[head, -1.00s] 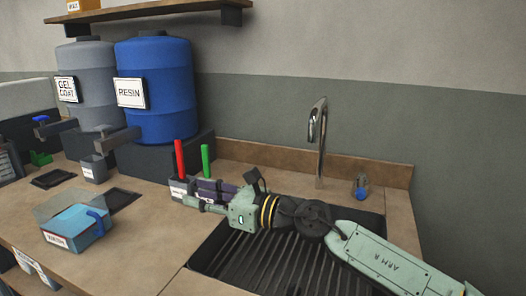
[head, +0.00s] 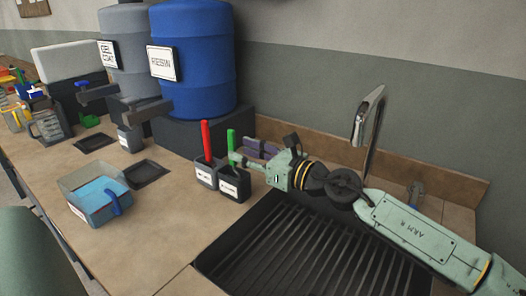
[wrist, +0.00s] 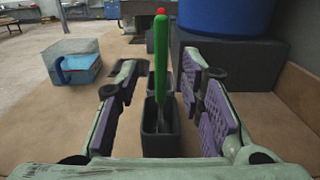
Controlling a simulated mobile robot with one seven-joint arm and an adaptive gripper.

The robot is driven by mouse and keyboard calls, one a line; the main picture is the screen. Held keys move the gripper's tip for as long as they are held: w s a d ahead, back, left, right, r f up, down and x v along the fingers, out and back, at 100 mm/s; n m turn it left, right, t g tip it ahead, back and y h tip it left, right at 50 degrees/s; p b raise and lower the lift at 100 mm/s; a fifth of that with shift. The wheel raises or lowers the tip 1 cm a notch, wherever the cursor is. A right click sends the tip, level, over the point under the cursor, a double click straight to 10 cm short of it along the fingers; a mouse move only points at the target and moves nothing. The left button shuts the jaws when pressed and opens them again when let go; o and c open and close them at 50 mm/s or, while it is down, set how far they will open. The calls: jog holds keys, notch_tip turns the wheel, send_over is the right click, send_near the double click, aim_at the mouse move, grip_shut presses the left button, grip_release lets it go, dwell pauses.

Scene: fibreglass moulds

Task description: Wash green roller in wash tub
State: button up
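The green roller (head: 231,143) stands handle up in a dark labelled holder (head: 234,184) on the counter. In the wrist view the green handle (wrist: 161,50) rises between my two purple-padded fingers, with gaps on both sides. My gripper (wrist: 163,100) is open around the roller's place and not touching it as far as I can see; it also shows in the head view (head: 250,152). The wash tub is not clearly identifiable; a clear tub of blue liquid (head: 72,184) with a blue handle and an unreadable label stands on the counter at left.
A red-handled tool (head: 206,140) stands in a neighbouring holder (head: 204,172). The blue resin drum (head: 190,60) and grey gel coat drum (head: 126,45) stand behind. A ribbed sink (head: 310,250) and tap (head: 369,120) are at right. Counter between tub and holders is mostly clear.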

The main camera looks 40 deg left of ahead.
aim_at(235, 138)
jog(key=shift+s+a+p, duration=0.2)
jog(key=shift+a+p, duration=0.45)
jog(key=shift+a, duration=1.6)
grip_shut()
jog(key=shift+r, duration=0.1)
jog(key=shift+r+p, duration=0.65)
jog(key=shift+r, duration=4.35)
jog(key=shift+w+r, duration=0.1)
jog(key=shift+r, duration=0.5)
